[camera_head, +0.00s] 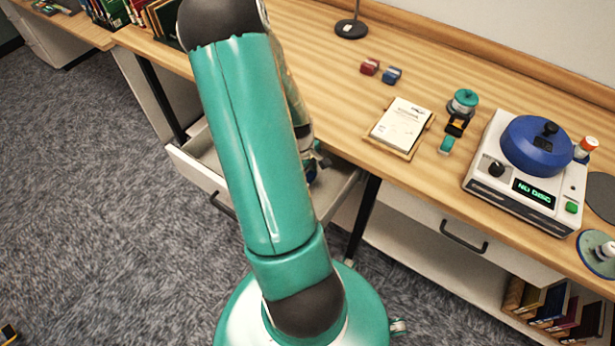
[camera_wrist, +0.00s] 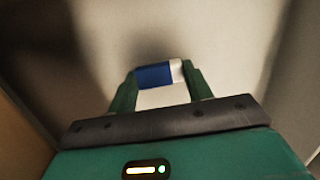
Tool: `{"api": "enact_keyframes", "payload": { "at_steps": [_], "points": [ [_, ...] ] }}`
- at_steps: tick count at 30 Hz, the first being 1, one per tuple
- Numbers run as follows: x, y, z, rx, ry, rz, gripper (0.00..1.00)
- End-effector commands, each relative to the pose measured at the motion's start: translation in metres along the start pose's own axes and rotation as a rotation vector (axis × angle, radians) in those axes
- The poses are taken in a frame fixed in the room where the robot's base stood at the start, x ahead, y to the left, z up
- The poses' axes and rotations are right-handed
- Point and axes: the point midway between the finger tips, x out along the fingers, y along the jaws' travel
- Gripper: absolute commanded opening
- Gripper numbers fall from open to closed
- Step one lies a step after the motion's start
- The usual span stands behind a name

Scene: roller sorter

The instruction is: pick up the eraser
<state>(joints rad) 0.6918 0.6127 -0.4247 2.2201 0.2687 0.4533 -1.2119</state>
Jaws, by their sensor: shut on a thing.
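The eraser (camera_wrist: 153,77) has a blue sleeve and a white end, and it shows in the wrist view between the two green fingers. My gripper (camera_wrist: 160,80) is shut on it, one finger at each side. Pale surfaces like the inside of a drawer surround it, with a dark shadow to the left. I cannot tell whether the eraser touches the surface below. In the head view my arm reaches down to the open drawer (camera_head: 196,176) and hides most of its inside.
On the desk (camera_head: 330,85) are a red block (camera_head: 370,66), a blue block (camera_head: 392,75), a notepad on a wooden tray (camera_head: 402,122) and a white device with a blue lid (camera_head: 540,145). Another drawer (camera_head: 450,228) is shut. Books (camera_head: 560,308) stand on the lower shelf.

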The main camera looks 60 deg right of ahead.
Motion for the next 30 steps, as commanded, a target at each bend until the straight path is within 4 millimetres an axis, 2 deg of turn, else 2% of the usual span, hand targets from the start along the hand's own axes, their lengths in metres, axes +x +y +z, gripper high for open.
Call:
{"api": "enact_keyframes", "payload": {
  "at_steps": [6,11,17,18,24,30],
  "points": [
    [-0.025,0.0,0.003,-0.001,0.003,0.003,0.28],
    [-0.048,-0.018,-0.001,-0.006,0.004,0.003,0.28],
    [-0.088,-0.049,-0.006,-0.007,0.006,0.003,0.28],
    [-0.094,-0.059,-0.01,-0.009,0.005,0.002,0.28],
    [-0.116,-0.104,-0.022,-0.007,0.003,0.001,0.28],
    [-0.128,-0.127,-0.029,-0.003,0.001,0.0,0.28]
  ]
}}
